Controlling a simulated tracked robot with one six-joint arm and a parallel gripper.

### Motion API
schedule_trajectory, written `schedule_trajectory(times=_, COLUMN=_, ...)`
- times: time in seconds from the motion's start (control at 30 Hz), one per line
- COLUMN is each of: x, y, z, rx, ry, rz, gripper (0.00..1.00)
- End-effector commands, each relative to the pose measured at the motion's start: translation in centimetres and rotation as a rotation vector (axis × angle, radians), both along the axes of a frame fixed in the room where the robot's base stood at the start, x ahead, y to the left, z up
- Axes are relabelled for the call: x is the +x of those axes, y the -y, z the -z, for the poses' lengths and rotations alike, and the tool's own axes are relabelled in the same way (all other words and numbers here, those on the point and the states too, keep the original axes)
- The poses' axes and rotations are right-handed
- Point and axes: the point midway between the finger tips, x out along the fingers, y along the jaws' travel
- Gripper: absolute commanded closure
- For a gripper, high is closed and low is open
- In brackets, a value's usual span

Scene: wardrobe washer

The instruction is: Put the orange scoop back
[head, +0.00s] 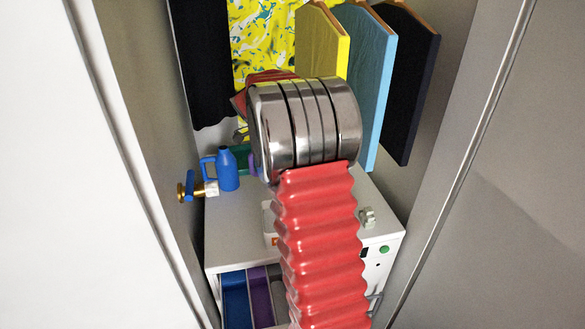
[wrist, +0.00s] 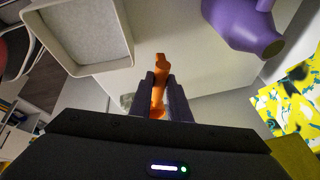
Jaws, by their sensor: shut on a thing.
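The orange scoop (wrist: 159,67) shows in the wrist view, upright in the picture between the two dark fingers of my gripper (wrist: 160,82). A pale open box (wrist: 127,40) with a grey inside lies to the upper left, apart from the scoop. In the head view my metal joint and red arm hide the gripper. A small orange patch shows beside my arm there; I cannot tell what it is.
A purple bottle (wrist: 240,28) is at the upper right. In the head view, a blue jug (head: 228,170) stands on the white washer (head: 228,240), near a brass tap (head: 187,190). Clothes (head: 372,70) hang above. Wardrobe walls and doors close in both sides.

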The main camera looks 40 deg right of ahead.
Motion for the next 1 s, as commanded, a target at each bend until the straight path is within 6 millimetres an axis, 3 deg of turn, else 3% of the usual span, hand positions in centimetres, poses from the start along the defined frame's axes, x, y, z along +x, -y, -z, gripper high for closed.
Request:
schedule_trajectory(times=0.27, x=0.0, y=0.0, z=0.6, rx=-0.004, ry=-0.005, rz=0.003, gripper=1.0)
schedule_trajectory(times=1.0, x=0.3, y=-0.4, z=5.7, rx=-0.005, ry=-0.004, rz=-0.006, gripper=1.0)
